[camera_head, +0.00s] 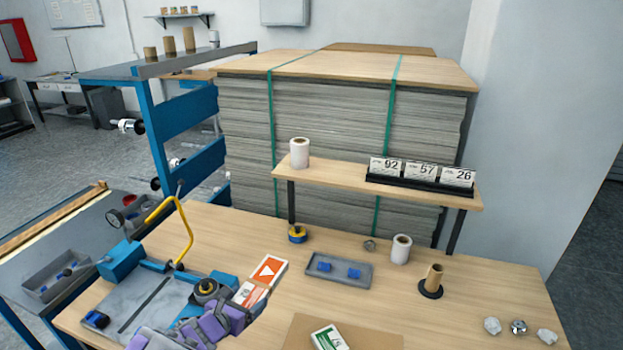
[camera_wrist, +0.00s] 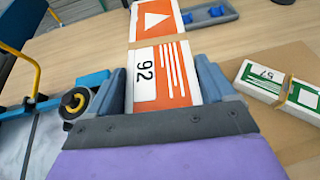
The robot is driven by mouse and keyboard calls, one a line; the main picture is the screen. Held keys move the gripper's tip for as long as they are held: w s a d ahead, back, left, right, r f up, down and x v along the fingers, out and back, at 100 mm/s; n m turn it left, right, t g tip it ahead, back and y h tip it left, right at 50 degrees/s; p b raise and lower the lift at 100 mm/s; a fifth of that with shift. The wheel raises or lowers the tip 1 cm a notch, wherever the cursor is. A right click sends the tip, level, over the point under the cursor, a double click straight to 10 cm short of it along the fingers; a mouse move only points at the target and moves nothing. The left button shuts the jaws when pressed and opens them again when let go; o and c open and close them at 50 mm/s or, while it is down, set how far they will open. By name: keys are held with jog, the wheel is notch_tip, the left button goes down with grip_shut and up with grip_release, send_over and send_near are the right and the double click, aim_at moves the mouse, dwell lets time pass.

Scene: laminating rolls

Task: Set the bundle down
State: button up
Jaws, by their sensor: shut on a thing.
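My gripper (camera_wrist: 163,80) is shut on an orange and white bundle (camera_wrist: 160,56) marked 92, with a brown band around its middle. The bundle reaches forward from between the two grey-blue fingers. In the head view, my gripper (camera_head: 237,305) is at the lower left and the bundle (camera_head: 268,270) points up and right over the wooden bench (camera_head: 480,290). I cannot tell how far it is above the bench top. A green and white bundle (camera_wrist: 282,88) marked 57 lies on a brown cardboard sheet (camera_wrist: 285,135) to the right; it also shows in the head view (camera_head: 328,338).
A grey tray (camera_head: 338,268) with blue pieces lies beyond the bundle. A grey fixture with a yellow handle (camera_head: 181,222) stands left. A shelf (camera_head: 335,180) carries number cards 92, 57 and 26 (camera_head: 421,172).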

jog(key=w+d+r, duration=0.5)
jog(key=d+r, duration=0.1)
jog(key=d, duration=0.2)
jog(key=w+d+r, duration=0.4)
jog(key=d+r, duration=0.2)
jog(key=d, duration=0.3)
jog(key=s+d+r, duration=0.1)
jog(key=d+r, duration=0.3)
jog(key=d, duration=0.4)
jog(key=s+d+r+n+y, duration=0.1)
jog(key=d+r, duration=0.3)
jog(key=d, duration=0.4)
jog(key=shift+s+t, duration=0.3)
jog(key=shift+s, duration=0.05)
